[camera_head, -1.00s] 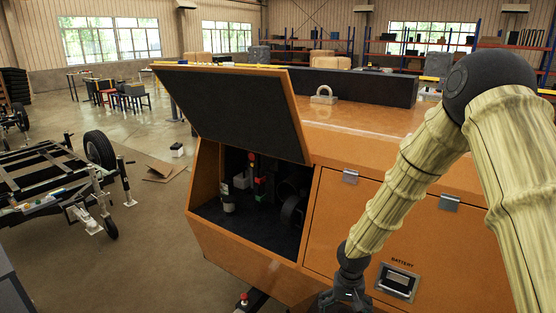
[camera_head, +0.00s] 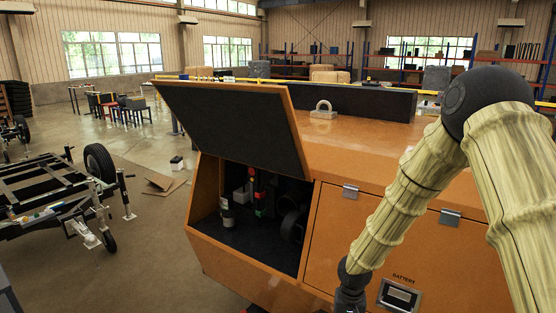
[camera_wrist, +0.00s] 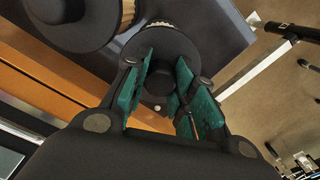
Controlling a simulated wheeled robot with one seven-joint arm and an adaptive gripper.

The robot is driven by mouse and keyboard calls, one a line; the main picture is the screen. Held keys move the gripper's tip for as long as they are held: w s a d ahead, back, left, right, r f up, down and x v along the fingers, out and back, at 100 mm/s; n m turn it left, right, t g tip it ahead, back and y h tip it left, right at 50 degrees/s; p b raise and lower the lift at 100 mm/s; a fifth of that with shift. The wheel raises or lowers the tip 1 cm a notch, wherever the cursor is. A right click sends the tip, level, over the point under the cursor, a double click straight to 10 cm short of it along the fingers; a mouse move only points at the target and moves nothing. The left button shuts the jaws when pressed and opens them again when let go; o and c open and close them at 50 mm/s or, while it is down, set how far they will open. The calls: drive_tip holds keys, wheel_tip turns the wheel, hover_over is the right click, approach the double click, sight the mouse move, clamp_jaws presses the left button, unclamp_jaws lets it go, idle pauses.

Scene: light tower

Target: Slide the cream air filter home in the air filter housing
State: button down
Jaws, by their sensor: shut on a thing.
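In the wrist view, my gripper (camera_wrist: 170,98) has its green-padded fingers closed around a round black end cap with a cream ribbed edge (camera_wrist: 157,24) beyond it, which I take as the cream air filter. A larger black round body (camera_wrist: 75,22) lies to its upper left, apart from the fingers, and I cannot tell for sure what it is. In the head view, a dark round part, likely the air filter housing (camera_head: 293,226), sits at the right inside the open compartment. My gripper is below the head view's lower edge.
The orange cabinet (camera_head: 340,225) has its lid (camera_head: 235,125) raised over the dark compartment. Inside stand a small pale canister (camera_head: 227,213) and a red and green part (camera_head: 258,190). A trailer frame (camera_head: 55,190) stands left.

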drive_tip(key=shift+r+p, duration=1.9)
drive_tip(key=shift+r, duration=1.05)
